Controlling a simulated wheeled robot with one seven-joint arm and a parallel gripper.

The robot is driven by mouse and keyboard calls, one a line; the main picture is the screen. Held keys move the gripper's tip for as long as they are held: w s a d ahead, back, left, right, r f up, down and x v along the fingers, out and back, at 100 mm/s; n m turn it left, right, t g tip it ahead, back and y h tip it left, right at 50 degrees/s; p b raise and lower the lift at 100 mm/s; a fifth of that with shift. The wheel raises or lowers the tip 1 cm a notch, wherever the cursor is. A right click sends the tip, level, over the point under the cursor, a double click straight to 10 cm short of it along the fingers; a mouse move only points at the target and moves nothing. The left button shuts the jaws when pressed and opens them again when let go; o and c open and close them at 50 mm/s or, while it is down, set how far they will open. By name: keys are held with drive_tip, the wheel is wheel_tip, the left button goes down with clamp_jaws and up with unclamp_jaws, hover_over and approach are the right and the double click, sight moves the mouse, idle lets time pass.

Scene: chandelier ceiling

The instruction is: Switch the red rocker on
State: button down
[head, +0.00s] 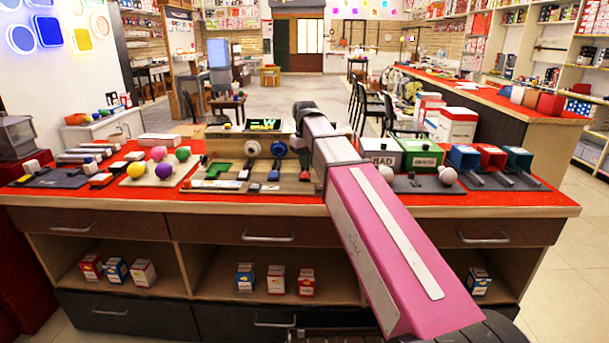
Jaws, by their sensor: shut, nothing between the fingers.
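My arm reaches up and over the counter, and its pink link covers part of the counter top.
The red counter top (480,198) is crowded. A tray with colored balls (158,171) stands left. White and green bins (420,153) and blue and red bins (491,157) stand right. Small boxes (276,280) sit on the shelf below. Open floor (300,90) lies behind.

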sight(305, 172)
drive_tip(key=shift+f, duration=1.25)
idle(0.9)
drive_tip(key=shift+r, duration=3.5)
